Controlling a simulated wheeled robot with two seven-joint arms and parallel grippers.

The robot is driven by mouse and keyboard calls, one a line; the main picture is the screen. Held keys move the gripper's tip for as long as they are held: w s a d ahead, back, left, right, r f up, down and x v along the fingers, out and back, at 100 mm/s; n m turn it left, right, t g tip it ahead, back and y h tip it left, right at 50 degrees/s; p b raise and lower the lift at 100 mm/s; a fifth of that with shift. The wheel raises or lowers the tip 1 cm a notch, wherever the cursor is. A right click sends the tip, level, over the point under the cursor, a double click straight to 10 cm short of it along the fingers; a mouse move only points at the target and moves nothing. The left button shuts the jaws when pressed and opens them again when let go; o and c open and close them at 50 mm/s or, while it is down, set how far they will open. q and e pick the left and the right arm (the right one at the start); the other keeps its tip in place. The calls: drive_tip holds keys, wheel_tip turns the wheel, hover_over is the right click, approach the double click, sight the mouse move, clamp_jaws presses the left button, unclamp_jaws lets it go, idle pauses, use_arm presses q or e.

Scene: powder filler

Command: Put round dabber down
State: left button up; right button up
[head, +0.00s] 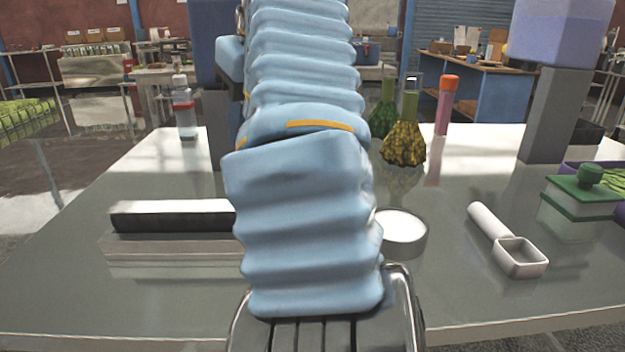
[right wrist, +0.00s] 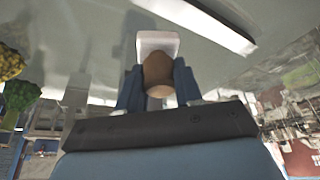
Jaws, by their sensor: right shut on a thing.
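In the right wrist view my right gripper (right wrist: 158,84) has its two blue fingers shut on a brown rounded piece (right wrist: 158,70), which I take to be the round dabber. A pale squarish piece (right wrist: 157,41) shows just beyond it; I cannot tell whether the two are joined. The grey table surface (right wrist: 95,32) lies beyond, and I cannot tell whether the held thing touches it. In the head view a pleated blue arm sleeve fills the middle and hides the right gripper and what it holds. My left gripper is not in view.
Flasks (head: 404,147) and a red-capped tube (head: 446,105) stand behind. Table between dish and scoop is clear.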

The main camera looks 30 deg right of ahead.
drive_tip(key=w+d+f, duration=0.6)
drive_tip(key=d+f, duration=0.1)
drive_tip(key=shift+w+d+f, duration=0.15)
drive_tip(key=shift+w+d, duration=0.05)
drive_tip(key=shift+d, duration=0.05)
drive_tip(key=shift+w+d+f, duration=0.15)
drive_tip(key=shift+f, duration=0.1)
drive_tip(key=shift+w+d+f, duration=0.1)
drive_tip(key=shift+f, duration=0.85)
drive_tip(key=shift+w+d+f, duration=0.1)
drive_tip(key=shift+f, duration=0.8)
drive_tip(key=shift+f, duration=0.15)
drive_tip(key=o, duration=1.1)
